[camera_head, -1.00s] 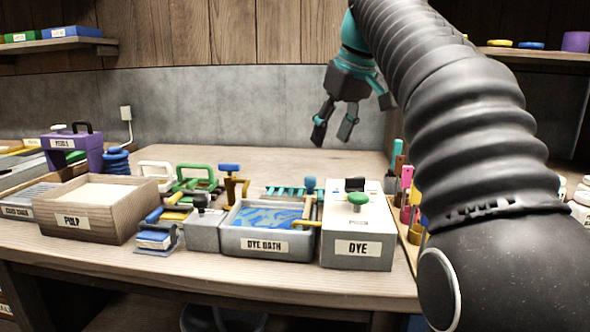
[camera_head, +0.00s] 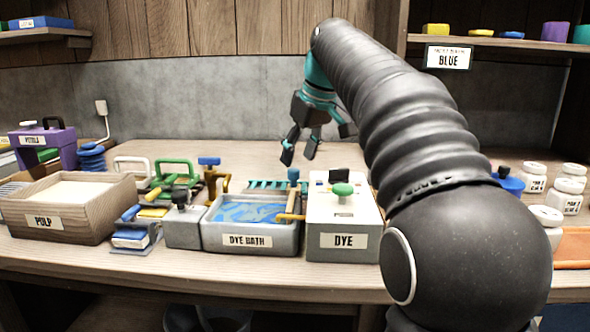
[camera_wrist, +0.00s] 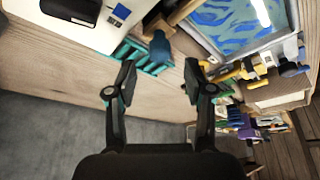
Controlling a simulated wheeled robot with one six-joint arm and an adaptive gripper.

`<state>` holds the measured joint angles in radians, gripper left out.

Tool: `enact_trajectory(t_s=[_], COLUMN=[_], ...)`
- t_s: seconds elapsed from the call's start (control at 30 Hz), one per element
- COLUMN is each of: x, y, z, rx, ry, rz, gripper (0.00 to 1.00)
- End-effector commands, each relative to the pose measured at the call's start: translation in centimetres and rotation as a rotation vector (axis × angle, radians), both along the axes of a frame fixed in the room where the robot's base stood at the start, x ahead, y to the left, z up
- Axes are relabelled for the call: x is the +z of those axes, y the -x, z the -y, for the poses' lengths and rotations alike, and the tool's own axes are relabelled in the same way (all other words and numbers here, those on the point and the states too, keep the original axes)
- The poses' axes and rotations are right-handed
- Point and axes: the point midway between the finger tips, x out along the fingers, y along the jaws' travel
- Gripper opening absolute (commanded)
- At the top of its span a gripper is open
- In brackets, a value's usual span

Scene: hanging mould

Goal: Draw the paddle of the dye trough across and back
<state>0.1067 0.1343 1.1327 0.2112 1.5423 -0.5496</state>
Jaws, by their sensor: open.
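The dye trough, labelled DYE BATH (camera_head: 247,241), is a grey tray of blue liquid on the bench. It also shows at the top of the wrist view, where its liquid (camera_wrist: 232,25) is streaked. A wooden bar (camera_head: 293,201) with a blue knob (camera_head: 293,174) lies across its right end and looks like the paddle. The knob shows in the wrist view (camera_wrist: 160,46) ahead of my fingers. My gripper (camera_head: 299,152) is open and empty, above and behind the trough near the knob. Its two fingers (camera_wrist: 160,79) are apart in the wrist view, touching nothing.
The DYE box (camera_head: 343,241) with a green knob stands right against the trough. A teal comb (camera_head: 262,184) lies behind it. White jars (camera_head: 569,195) stand right. The back bench is clear.

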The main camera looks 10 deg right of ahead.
Motion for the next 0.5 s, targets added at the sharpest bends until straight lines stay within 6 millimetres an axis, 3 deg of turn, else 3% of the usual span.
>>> enact_trajectory(t_s=[0.2,0.5], x=[-2.8,-3.7], y=[-1.0,-1.3], z=[-0.5,-0.7], rx=[-0.001,-0.001], ry=[0.0,0.0], rz=[-0.001,0.0], gripper=[0.53,0.53])
